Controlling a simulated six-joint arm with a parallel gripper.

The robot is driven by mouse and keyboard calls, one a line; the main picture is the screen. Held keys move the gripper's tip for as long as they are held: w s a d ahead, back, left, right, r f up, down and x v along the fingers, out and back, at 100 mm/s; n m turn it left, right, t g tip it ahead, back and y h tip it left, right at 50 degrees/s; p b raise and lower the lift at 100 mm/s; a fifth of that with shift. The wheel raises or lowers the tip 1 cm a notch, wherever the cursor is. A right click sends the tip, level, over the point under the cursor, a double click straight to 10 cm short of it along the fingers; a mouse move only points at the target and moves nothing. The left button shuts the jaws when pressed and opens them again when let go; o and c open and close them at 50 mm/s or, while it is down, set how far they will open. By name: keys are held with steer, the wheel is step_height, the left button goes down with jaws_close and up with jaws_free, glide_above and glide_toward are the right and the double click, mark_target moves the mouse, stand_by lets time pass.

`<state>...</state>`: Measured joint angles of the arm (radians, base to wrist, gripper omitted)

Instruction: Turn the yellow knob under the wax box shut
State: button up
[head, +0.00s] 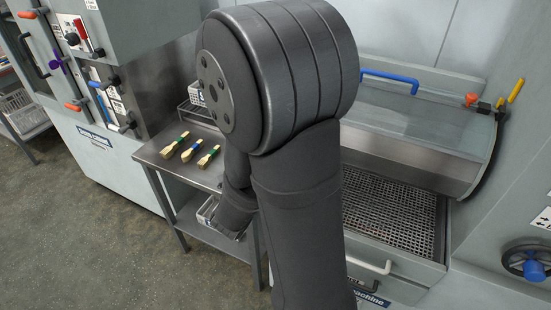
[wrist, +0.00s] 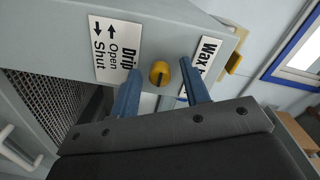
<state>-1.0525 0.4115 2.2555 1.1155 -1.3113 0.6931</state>
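In the wrist view the yellow knob (wrist: 160,74) sits on a grey panel, with a dark mark at its middle. My gripper (wrist: 160,63) is open, with one blue finger on each side of the knob. There are visible gaps between the knob and both fingers. I cannot tell how deep the fingers reach or whether they touch the panel. A "Drip" label (wrist: 114,50) with Open and Shut arrows is left of the knob. A partly hidden "Wax" label (wrist: 207,52) is to its right. In the head view my arm hides the gripper, and I cannot see the knob there.
In the wrist view a perforated tray (wrist: 52,85) and a pale handle (wrist: 18,148) lie at left. In the head view several brushes (head: 192,149) lie on a metal side table (head: 150,153). A machine with a clear cover (head: 410,105) stands at right.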

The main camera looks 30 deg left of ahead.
steer(key=shift+s, duration=0.1)
steer(key=s, duration=1.7)
steer(key=shift+r, duration=0.3)
stand_by(0.5)
steer(key=w, duration=1.3)
steer(key=shift+f, duration=0.2)
stand_by(0.4)
steer(key=s, duration=1.3)
steer(key=w+n, duration=0.7)
steer(key=w, duration=1)
stand_by(0.9)
